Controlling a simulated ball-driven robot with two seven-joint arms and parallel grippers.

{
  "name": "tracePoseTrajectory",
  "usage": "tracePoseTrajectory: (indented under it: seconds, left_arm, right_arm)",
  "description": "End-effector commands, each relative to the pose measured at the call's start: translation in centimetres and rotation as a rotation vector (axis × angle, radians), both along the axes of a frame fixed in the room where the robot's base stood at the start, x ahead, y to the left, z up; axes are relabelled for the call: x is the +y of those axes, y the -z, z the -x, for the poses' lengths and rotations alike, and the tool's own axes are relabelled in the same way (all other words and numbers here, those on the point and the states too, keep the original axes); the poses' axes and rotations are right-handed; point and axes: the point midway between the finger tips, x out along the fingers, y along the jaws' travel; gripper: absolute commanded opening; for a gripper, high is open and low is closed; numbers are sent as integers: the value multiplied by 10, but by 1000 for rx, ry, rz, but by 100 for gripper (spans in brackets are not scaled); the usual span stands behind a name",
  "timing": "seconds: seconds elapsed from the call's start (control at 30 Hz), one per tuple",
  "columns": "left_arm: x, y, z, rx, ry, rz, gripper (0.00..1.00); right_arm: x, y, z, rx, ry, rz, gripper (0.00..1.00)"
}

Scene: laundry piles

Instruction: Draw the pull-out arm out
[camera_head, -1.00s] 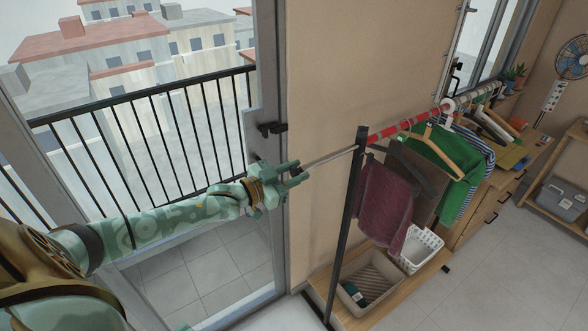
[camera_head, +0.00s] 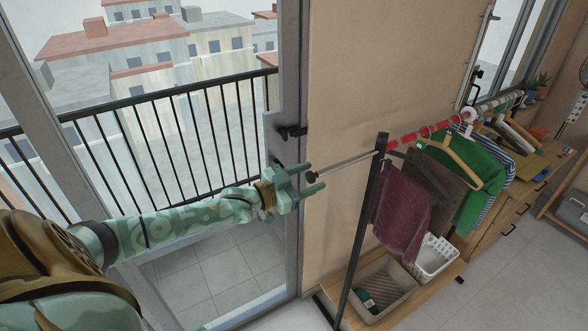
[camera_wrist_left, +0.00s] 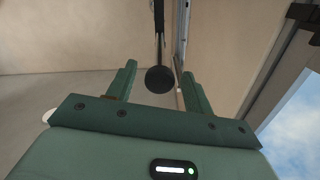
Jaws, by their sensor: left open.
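The pull-out arm (camera_head: 345,165) is a thin metal rod. It sticks out to the left from the top of the clothes rack's dark post (camera_head: 366,230) and ends in a round black knob (camera_head: 312,177). My left gripper (camera_head: 316,177), pale green, is open at the knob, its fingers on either side of it in the head view. In the left wrist view the knob (camera_wrist_left: 160,79) shows centred between the spread fingers, near their tips, with clear gaps on both sides. My right gripper is not in view.
Clothes hang from the rack's red-and-white rail (camera_head: 425,131), among them a maroon towel (camera_head: 400,215). A grey basket (camera_head: 380,288) and a white basket (camera_head: 434,258) stand below. The glass door's frame and handle (camera_head: 291,131) are close to my left gripper.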

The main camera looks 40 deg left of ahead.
Motion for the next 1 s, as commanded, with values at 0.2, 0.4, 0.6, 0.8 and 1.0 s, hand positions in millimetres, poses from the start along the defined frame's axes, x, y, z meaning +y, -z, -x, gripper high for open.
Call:
tracePoseTrajectory:
  seconds: [0.2,0.4,0.6,0.8,1.0]
  left_arm:
    - [12,3,31,6,1,0,52]
    - [30,3,74,7,0,-1,52]
    - [46,2,113,4,0,-1,52]
    - [58,1,140,3,-1,1,52]
    - [63,0,151,0,0,-1,52]
  right_arm:
    - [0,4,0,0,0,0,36]
    - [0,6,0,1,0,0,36]
    - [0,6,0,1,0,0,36]
    - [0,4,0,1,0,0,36]
    - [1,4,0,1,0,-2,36]
